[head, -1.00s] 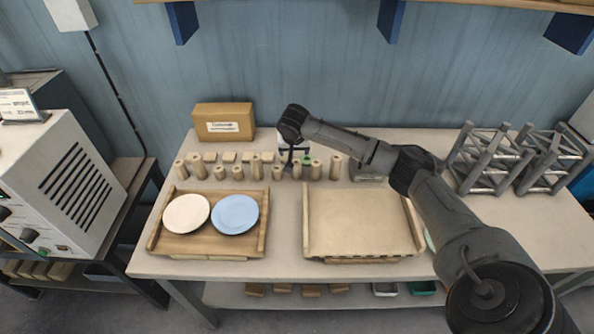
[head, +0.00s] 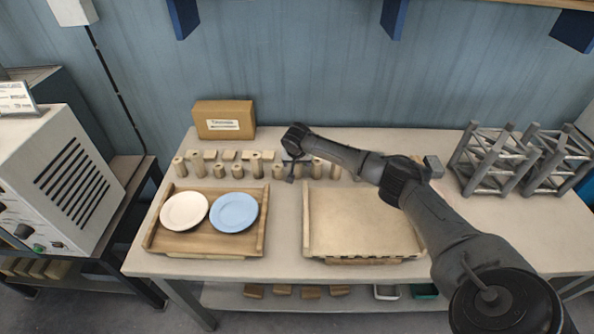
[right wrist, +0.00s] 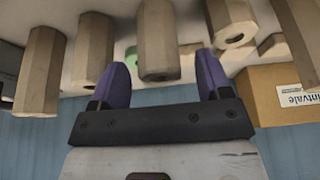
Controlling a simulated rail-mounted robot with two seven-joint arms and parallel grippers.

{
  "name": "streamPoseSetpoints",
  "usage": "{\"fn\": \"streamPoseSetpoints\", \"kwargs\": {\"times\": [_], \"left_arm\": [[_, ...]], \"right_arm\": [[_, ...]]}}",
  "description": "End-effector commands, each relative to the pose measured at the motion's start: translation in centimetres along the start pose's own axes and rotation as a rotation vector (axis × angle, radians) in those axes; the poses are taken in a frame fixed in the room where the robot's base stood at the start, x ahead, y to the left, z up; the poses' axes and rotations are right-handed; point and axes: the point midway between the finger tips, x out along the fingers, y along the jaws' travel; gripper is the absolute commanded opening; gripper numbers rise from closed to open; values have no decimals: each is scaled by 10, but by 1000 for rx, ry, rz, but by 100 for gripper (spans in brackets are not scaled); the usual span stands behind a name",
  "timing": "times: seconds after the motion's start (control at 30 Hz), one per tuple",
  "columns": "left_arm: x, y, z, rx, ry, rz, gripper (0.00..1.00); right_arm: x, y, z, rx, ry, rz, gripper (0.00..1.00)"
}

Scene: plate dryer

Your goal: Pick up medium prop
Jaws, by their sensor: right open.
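Several wooden pegs of differing heights, the props (head: 233,171), stand in a row behind the two trays. Which one is the medium prop I cannot tell for sure. My right gripper (head: 290,172) is over the right part of this row, pointing down among the pegs. In the right wrist view its two purple fingers (right wrist: 162,76) are spread apart with nothing clamped. One faceted wooden peg (right wrist: 158,42) lies in line with the gap between them. Whether the fingers flank it or stop short is unclear. My left gripper is not in view.
The left wooden tray (head: 165,239) holds a white plate (head: 184,211) and a blue plate (head: 234,212). The right tray (head: 360,220) is empty. A cardboard box (head: 224,119) stands behind the pegs. Grey metal frames (head: 490,160) stand at the right.

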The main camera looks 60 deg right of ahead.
Motion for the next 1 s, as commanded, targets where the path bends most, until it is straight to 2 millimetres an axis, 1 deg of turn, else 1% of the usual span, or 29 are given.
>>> {"fn": "streamPoseSetpoints", "kwargs": {"times": [0.03,0.2,0.3,0.57,1.0], "left_arm": [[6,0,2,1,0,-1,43],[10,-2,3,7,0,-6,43],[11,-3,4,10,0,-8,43],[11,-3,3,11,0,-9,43],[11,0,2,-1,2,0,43]], "right_arm": [[10,0,2,1,0,0,71],[27,0,1,2,0,0,71],[31,0,1,0,0,-1,71],[31,0,1,-1,1,-1,71],[31,0,1,0,1,0,29]]}}
